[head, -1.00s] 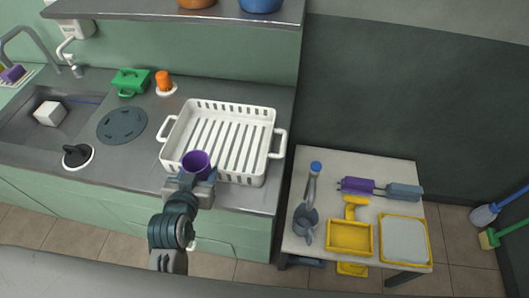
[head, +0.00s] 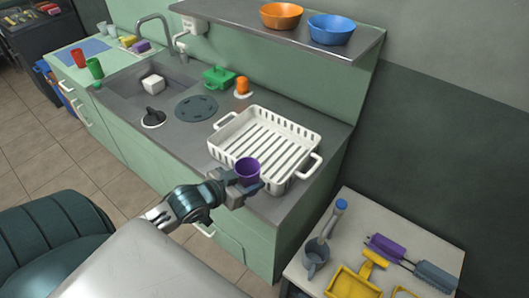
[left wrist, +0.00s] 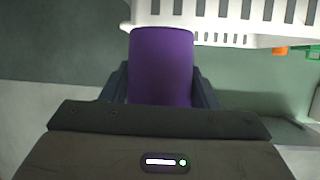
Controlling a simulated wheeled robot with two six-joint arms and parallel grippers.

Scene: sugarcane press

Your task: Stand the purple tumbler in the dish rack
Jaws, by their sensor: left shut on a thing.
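The purple tumbler (head: 247,169) is upright in my left gripper (head: 243,185), at the front edge of the dish rack. In the left wrist view the tumbler (left wrist: 161,65) sits between the two dark fingers of the gripper (left wrist: 160,85). The white dish rack (head: 229,131) is a slatted tray with raised walls and side handles, standing on the counter. Its wall (left wrist: 215,37) shows just beyond the tumbler in the left wrist view. I cannot tell whether the tumbler touches the rack. My right gripper is not in view.
The rack's slatted floor looks empty. A shelf (head: 300,42) with orange and blue bowls hangs above the counter. A side table (head: 405,240) with tools stands at the right.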

